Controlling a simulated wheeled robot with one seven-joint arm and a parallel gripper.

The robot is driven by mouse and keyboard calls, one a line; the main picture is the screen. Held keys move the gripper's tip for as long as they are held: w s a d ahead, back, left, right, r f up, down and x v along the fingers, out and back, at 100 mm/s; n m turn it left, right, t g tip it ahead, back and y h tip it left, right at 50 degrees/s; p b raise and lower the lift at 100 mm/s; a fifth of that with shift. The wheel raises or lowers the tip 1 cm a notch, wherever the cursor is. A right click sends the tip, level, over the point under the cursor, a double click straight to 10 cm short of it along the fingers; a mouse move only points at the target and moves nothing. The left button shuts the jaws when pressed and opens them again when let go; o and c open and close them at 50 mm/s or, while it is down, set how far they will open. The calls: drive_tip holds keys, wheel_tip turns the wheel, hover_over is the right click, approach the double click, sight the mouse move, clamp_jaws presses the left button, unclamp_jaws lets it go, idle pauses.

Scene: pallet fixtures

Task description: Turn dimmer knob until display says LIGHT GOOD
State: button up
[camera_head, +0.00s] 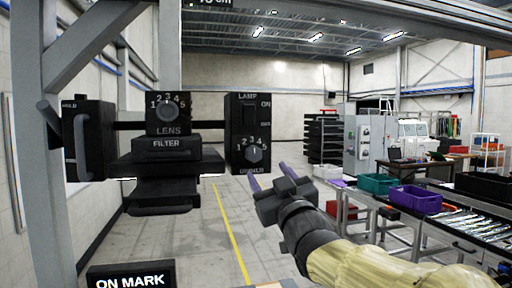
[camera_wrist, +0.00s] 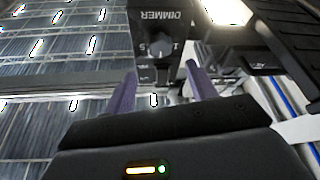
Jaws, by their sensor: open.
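The dimmer knob (camera_head: 254,154) is a small dark grey dial ringed by numbers on the lower part of the black lamp box (camera_head: 247,107). Its printed label below is partly cut off in the head view. In the wrist view the knob (camera_wrist: 160,48) appears upside down under the DIMMER label. My gripper (camera_head: 267,174) is open and empty, its two purple fingers pointing up toward the knob from below right, apart from it. In the wrist view the fingers (camera_wrist: 160,78) flank the space in front of the knob. A black display (camera_head: 130,281) reads ON MARK.
Left of the lamp box are a LENS dial box (camera_head: 168,113), a FILTER block (camera_head: 166,147) and a handled black unit (camera_head: 88,140). A grey post (camera_head: 55,215) stands at far left. Tables with bins (camera_head: 415,199) are at right; open floor lies behind.

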sight(254, 154)
drive_tip(key=p+x, duration=0.4)
drive_tip(key=x, duration=0.5)
drive_tip(key=shift+a+f+p, duration=0.1)
drive_tip(key=shift+a+p, duration=0.05)
drive_tip(key=shift+p, duration=0.15)
drive_tip(key=shift+s, duration=0.1)
drive_tip(key=shift+c, duration=0.3)
